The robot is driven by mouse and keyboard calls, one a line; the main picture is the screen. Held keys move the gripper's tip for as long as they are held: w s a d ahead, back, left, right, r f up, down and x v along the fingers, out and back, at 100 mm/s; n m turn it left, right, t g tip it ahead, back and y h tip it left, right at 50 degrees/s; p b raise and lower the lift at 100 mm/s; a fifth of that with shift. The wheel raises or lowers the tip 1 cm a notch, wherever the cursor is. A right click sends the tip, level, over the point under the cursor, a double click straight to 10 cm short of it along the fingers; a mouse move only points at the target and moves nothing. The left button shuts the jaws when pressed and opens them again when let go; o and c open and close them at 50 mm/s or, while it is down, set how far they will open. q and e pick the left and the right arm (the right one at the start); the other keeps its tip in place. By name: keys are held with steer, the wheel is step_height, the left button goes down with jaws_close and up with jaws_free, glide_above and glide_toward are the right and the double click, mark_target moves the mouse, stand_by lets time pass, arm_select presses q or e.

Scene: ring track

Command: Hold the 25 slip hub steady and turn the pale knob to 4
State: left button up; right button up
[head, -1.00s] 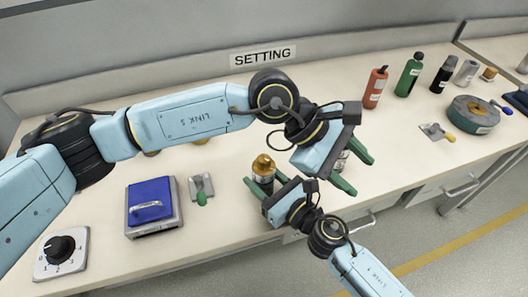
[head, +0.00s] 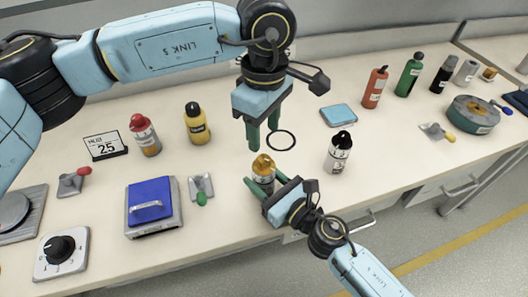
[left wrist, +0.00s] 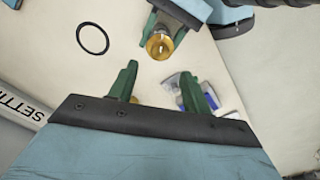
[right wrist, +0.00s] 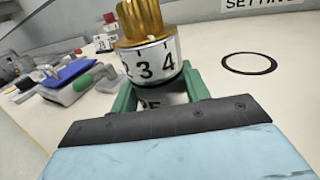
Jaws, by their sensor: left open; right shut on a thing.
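A small cylinder with a ridged gold knob (head: 263,165) on top stands near the front edge of the bench. My right gripper (head: 266,185) is shut on its body, below the knob. In the right wrist view its white number ring (right wrist: 150,62) shows 2, 3 and 4; lettering lower down is mostly hidden. My left gripper (head: 264,136) is open and empty, pointing down just behind and above the gold knob. In the left wrist view the knob (left wrist: 160,45) lies beyond the fingertips, not between them. A small sign (head: 105,146) reads 25.
A red-capped bottle (head: 146,136), a yellow bottle (head: 197,124) and a black-capped bottle (head: 338,153) stand around. A black ring (head: 281,140) lies flat beside my left gripper. A blue-lidded box (head: 152,205) and a black dial (head: 61,252) are at left.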

mark_target(264, 158)
arm_select(q)
step_height(264, 158, down, 7)
steer(key=shift+f, duration=0.2)
steer(key=c, duration=1)
steer(key=shift+n, duration=1.6)
steer(key=o, duration=1)
step_height(264, 158, up, 12)
